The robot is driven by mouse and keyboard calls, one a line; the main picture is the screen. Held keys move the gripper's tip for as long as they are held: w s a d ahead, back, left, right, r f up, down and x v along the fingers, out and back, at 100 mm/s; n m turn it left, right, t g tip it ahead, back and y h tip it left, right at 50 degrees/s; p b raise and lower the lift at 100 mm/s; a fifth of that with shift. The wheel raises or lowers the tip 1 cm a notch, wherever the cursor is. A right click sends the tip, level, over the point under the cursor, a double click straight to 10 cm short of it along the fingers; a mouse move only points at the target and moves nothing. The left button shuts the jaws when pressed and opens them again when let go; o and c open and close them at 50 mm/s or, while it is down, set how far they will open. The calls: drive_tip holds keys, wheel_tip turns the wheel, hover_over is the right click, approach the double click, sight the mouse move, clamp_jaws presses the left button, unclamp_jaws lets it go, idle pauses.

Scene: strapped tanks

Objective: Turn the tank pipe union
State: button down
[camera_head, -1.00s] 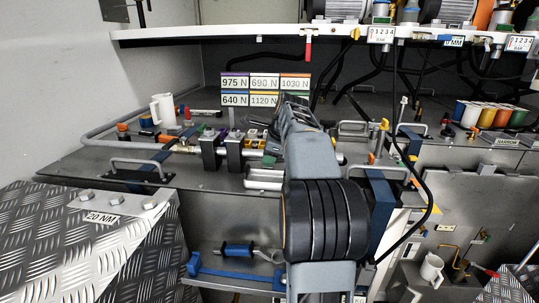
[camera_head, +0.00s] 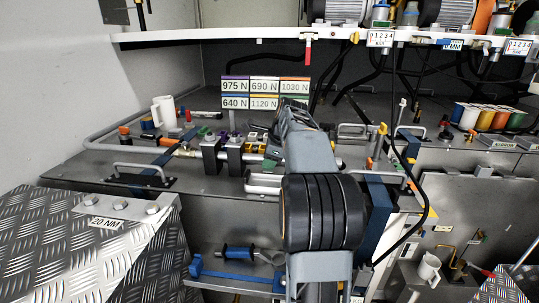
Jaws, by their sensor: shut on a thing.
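A metal pipe with fittings runs left to right along the grey bench. Two dark blocks (camera_head: 222,157) clasp it left of my arm. The pipe union appears to be just right of these blocks, largely covered by my wrist. My gripper (camera_head: 268,150) is low at the pipe there, shut on the union. Its fingertips are mostly hidden behind my own arm, so the exact grip cannot be made out. My arm rises through the middle of the picture and hides the pipe behind it.
Force label plates (camera_head: 265,92) stand behind the pipe. A white mug (camera_head: 163,110) and a metal handle (camera_head: 140,168) are at left. A white shelf rail (camera_head: 250,36) crosses above. Black hoses (camera_head: 398,90) hang at right, near coloured cups (camera_head: 485,117).

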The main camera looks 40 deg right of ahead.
drive_tip(key=shift+r+g+y+p, duration=0.15)
drive_tip(key=shift+g+y+p, duration=0.35)
drive_tip(key=shift+p, duration=2.3)
drive_tip(key=shift+p, duration=0.5)
drive_tip(key=c, duration=0.6)
unclamp_jaws()
wheel_tip(320, 180, up, 6)
drive_tip(key=p, duration=0.5)
drive_tip(key=shift+s+a+f, duration=0.1)
drive_tip(key=shift+f, duration=0.15)
drive_tip(key=shift+r, duration=1.1)
drive_tip(key=shift+o, duration=0.5)
